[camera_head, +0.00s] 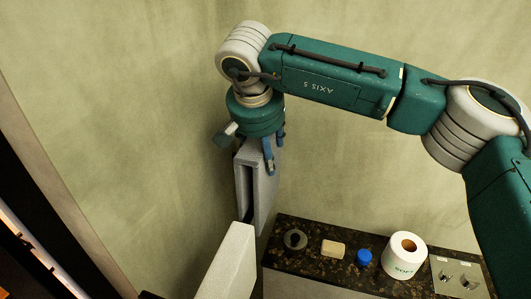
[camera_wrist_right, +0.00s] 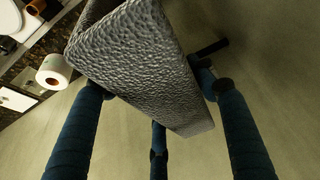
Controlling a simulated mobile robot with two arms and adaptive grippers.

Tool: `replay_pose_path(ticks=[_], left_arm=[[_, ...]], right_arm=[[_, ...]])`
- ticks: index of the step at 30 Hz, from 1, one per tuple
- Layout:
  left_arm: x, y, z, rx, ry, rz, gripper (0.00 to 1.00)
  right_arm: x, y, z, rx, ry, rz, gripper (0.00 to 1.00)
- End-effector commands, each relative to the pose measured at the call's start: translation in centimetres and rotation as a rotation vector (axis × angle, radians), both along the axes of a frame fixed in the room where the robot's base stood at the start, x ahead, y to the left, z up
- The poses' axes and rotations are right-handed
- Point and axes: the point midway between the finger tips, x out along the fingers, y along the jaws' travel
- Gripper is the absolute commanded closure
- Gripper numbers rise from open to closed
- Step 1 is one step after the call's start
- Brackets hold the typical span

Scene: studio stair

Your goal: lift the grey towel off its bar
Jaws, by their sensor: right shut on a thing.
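The grey towel (camera_head: 262,185) hangs folded in two layers below my right gripper (camera_head: 262,155) in the head view. The blue fingers of that gripper are closed around its upper part. In the right wrist view the rough grey towel (camera_wrist_right: 140,60) fills the space between the fingers of my right gripper (camera_wrist_right: 155,100). A short dark rod (camera_wrist_right: 210,47) sticks out beside the towel there and may be the bar. I cannot tell whether the towel touches it. My left gripper is not in view.
A pale upright slab (camera_head: 230,262) stands in front of the towel. A dark speckled counter (camera_head: 312,262) to the right holds a paper roll (camera_head: 404,256), a blue cap (camera_head: 364,257), a beige block (camera_head: 333,249) and a dark round item (camera_head: 295,240). Green-grey walls stand close behind.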

Motion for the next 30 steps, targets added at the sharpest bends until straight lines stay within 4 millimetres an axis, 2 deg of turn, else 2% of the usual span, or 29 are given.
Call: replay_pose_path(ticks=[1, 10, 20, 30], left_arm=[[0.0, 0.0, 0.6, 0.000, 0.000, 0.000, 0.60], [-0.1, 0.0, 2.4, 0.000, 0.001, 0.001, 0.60], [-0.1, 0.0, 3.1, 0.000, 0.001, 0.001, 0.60], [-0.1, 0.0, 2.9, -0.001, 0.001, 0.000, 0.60]], right_arm=[[0.0, 0.0, 0.9, 0.001, -0.002, -0.001, 0.76], [0.1, 0.0, 3.6, 0.001, -0.002, -0.001, 0.76], [0.1, 0.0, 6.4, 0.001, -0.002, -0.001, 0.76], [0.0, 0.0, 8.8, 0.000, -0.002, 0.000, 0.76]])
